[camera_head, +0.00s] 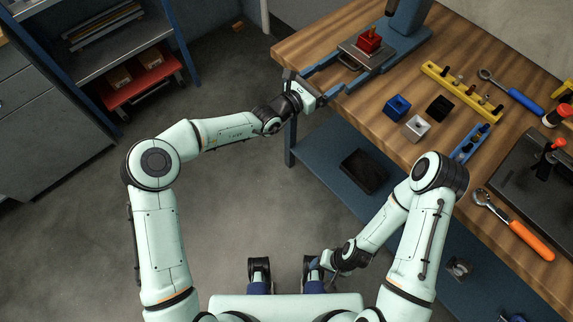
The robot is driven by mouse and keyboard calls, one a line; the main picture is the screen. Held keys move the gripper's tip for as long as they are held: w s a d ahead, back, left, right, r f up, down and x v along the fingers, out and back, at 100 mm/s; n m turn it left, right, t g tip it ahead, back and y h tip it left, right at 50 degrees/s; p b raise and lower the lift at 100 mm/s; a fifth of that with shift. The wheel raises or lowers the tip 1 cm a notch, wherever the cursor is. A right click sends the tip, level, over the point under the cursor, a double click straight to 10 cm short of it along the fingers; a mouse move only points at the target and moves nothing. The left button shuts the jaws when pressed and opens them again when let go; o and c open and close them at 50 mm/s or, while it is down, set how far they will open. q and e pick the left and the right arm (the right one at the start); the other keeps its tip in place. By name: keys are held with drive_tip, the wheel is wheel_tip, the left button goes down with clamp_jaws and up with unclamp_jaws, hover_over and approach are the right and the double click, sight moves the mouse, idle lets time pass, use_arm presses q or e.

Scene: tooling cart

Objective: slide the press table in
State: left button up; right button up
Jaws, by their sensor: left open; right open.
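The press table (376,61) is a grey plate on blue rails at the far end of the wooden bench. A red block (369,41) sits on it, and a dark handle loop shows at its front left edge. The blue press (408,18) stands just behind, partly cut off by the top of the picture. My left gripper (327,92) is open at the bench's left edge, close to the front end of the rails and short of the handle. I cannot tell whether it touches the rail. My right gripper (322,272) is open and low, near my base, away from the bench.
On the bench (455,37) lie a blue block (397,107), a white block (417,128), a black block (440,107), a yellow rack (462,91) and wrenches. A dark tray (364,171) lies on the lower shelf. A blue shelving unit stands at left; the floor between is clear.

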use_arm(q)
drive_tip(key=v, duration=1.4)
drive_tip(key=s+f+m+g+y+p, duration=0.1)
drive_tip(key=s+f+m+g+y, duration=0.1)
drive_tip(key=s+f+m+g, duration=0.4)
drive_tip(key=shift+s+d+f+g, duration=0.45)
drive_tip(key=shift+s+f+g, duration=0.45)
drive_tip(key=shift+s+f, duration=2.55)
drive_tip(key=shift+w+f, duration=0.75)
drive_tip(key=shift+w, duration=0.05)
